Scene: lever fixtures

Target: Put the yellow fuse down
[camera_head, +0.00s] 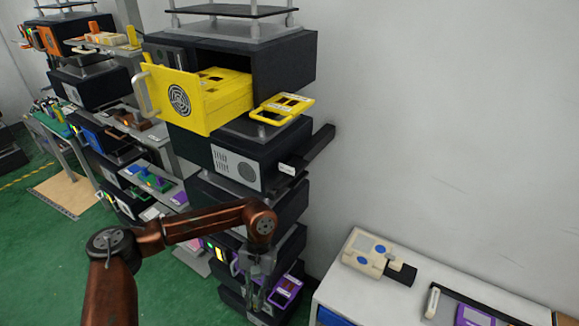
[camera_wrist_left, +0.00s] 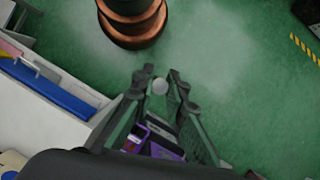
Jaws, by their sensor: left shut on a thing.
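A yellow frame-like piece (camera_head: 283,108), which looks like the yellow fuse, rests on the ledge right of the open yellow drawer (camera_head: 195,100) in the head view. My left gripper (camera_head: 257,278) is far below it, pointing down in front of the stack's low purple unit. In the wrist view its fingers (camera_wrist_left: 165,80) are closed around a small grey round-ended piece (camera_wrist_left: 160,87). What this piece belongs to is hidden. No yellow shows in the left gripper. A purple object (camera_wrist_left: 162,148) shows between the finger bases; whether it touches them I cannot tell. My right gripper is out of view.
A white table (camera_head: 400,310) at the right holds a cream device (camera_head: 372,256) and a purple piece (camera_head: 475,316). A purple frame (camera_head: 286,290) lies near my left gripper. More stacked fixtures stand at the left. Green floor (camera_head: 40,235) is open at the front left.

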